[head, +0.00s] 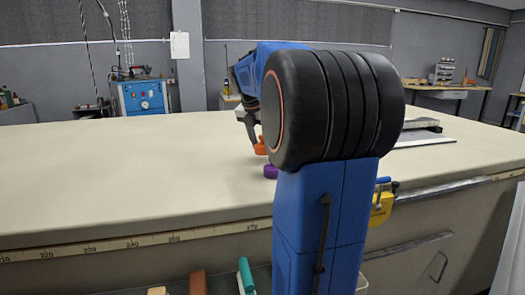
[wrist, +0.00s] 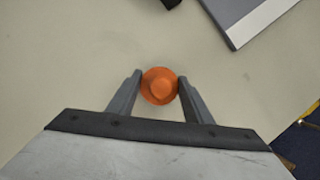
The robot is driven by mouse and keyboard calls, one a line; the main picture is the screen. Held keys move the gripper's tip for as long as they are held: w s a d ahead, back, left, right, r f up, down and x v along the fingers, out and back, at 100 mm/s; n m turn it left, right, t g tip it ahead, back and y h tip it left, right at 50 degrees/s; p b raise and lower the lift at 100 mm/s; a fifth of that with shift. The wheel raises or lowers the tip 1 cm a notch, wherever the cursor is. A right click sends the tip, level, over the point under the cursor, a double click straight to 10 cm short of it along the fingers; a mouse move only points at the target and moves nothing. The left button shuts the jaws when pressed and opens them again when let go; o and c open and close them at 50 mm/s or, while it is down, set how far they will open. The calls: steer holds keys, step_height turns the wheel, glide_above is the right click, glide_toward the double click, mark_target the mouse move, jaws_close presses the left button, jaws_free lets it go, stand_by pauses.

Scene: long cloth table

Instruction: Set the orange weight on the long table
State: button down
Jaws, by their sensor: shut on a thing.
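The orange weight (wrist: 159,86) sits between the two fingertips of my gripper (wrist: 159,88) in the wrist view, with a finger against each side. In the head view the orange weight (head: 260,146) shows small, left of my arm's black joint, over the long table (head: 120,165). My arm hides much of the gripper there. I cannot tell whether the weight touches the cloth or is held just above it.
A purple object (head: 270,171) lies on the table nearer the front edge, partly hidden by my arm. A grey flat item (wrist: 245,15) lies at the wrist view's upper right. A yellow item (head: 381,205) hangs at the front edge. The table's left is clear.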

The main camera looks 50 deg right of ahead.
steer(key=shift+f, duration=1.25)
steer(key=shift+f, duration=0.1)
steer(key=c, duration=0.9)
jaws_free()
steer(key=v, duration=1.2)
steer(key=shift+s, duration=0.1)
